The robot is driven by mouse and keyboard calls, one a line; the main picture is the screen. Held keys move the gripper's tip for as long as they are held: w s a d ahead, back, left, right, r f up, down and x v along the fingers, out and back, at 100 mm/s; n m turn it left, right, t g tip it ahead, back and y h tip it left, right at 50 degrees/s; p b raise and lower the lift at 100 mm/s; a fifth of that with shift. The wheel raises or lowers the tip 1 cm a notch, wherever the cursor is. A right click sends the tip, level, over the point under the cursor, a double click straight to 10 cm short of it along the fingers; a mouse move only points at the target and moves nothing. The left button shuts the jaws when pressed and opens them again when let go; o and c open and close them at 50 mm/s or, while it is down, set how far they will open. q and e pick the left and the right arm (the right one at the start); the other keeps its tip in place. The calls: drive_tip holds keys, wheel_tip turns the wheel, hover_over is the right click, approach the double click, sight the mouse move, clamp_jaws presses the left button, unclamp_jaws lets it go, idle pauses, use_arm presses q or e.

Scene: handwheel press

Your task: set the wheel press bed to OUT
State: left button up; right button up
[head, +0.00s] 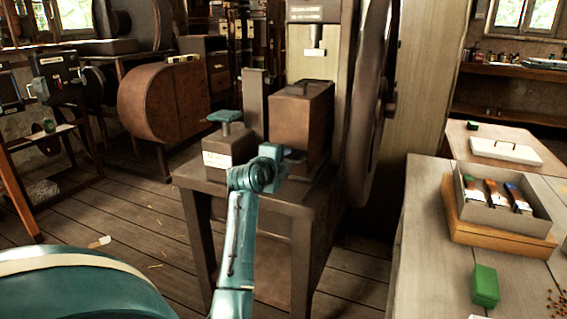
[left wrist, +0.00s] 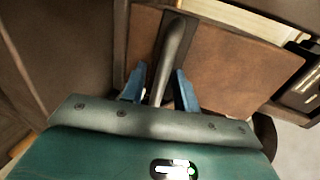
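The wheel press (head: 305,65) stands in the middle of the head view, with a large dark handwheel (head: 370,100) on its right side. A brown box-shaped block (head: 300,122) sits on the press table below the ram; I cannot tell whether it is the bed. My left gripper (head: 272,155) is at the block's near side. In the left wrist view a grey bar handle (left wrist: 174,48) stands before a brown panel (left wrist: 240,70). The blue fingertips of my left gripper (left wrist: 159,84) are open on either side of the handle, apparently apart from it. My right gripper is not in view.
A grey box with a teal T-shaped knob (head: 229,117) and an unreadable label stands left of the block. A workbench (head: 425,235) at right carries a tray (head: 506,215) and a green box (head: 485,285). The floor at left is mostly clear.

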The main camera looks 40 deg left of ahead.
use_arm(q)
drive_tip(key=shift+c, duration=0.2)
clamp_jaws()
idle(0.4)
